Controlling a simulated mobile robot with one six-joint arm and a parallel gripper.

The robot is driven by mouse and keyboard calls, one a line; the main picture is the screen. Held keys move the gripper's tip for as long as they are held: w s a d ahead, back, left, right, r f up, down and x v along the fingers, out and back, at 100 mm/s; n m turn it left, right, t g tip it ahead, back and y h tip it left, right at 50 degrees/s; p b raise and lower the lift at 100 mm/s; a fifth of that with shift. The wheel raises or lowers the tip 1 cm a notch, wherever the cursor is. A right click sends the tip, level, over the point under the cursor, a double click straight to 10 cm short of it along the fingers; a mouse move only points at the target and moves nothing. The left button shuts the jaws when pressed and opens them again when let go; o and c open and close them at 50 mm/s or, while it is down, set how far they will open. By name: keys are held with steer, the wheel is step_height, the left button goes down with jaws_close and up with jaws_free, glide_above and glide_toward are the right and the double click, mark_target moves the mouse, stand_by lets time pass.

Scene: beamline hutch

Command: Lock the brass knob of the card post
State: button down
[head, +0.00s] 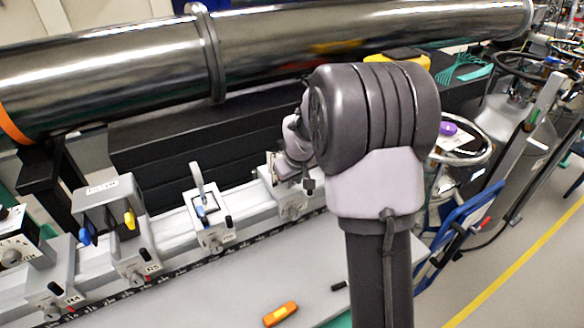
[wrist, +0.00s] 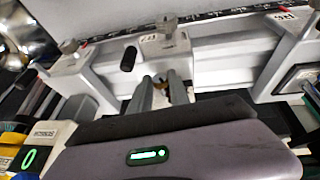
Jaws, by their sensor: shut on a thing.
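My gripper (wrist: 161,84) reaches a light grey rail carrier (wrist: 165,48) in the wrist view. Its two fingers are close together with a small brass-coloured piece, seemingly the brass knob (wrist: 160,80), between their tips. I cannot tell how the knob is turned. The carrier also has a black lever and a silver screw knob on its front. In the head view my gripper (head: 280,168) is at the carrier (head: 291,198) right of the middle one; my arm partly hides it, and the knob and card cannot be made out there.
A large metal pipe (head: 120,70) runs behind. An orange tool (head: 280,313) lies on the bench in front. A handwheel (head: 462,145) stands at right.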

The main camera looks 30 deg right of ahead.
steer(key=shift+d+f+y, duration=0.1)
steer(key=shift+d+y, duration=0.2)
steer(key=shift+y, duration=0.8)
steer(key=shift+d+m+y+b, duration=0.15)
steer(key=shift+m+y+b, duration=0.25)
steer(key=shift+y+b, duration=0.6)
steer(key=shift+y, duration=0.4)
steer(key=c, duration=1.5)
jaws_free()
steer(key=p+v, duration=0.4)
steer(key=v, duration=1.3)
steer(key=shift+r+p, duration=0.3)
steer(key=shift+p, duration=0.1)
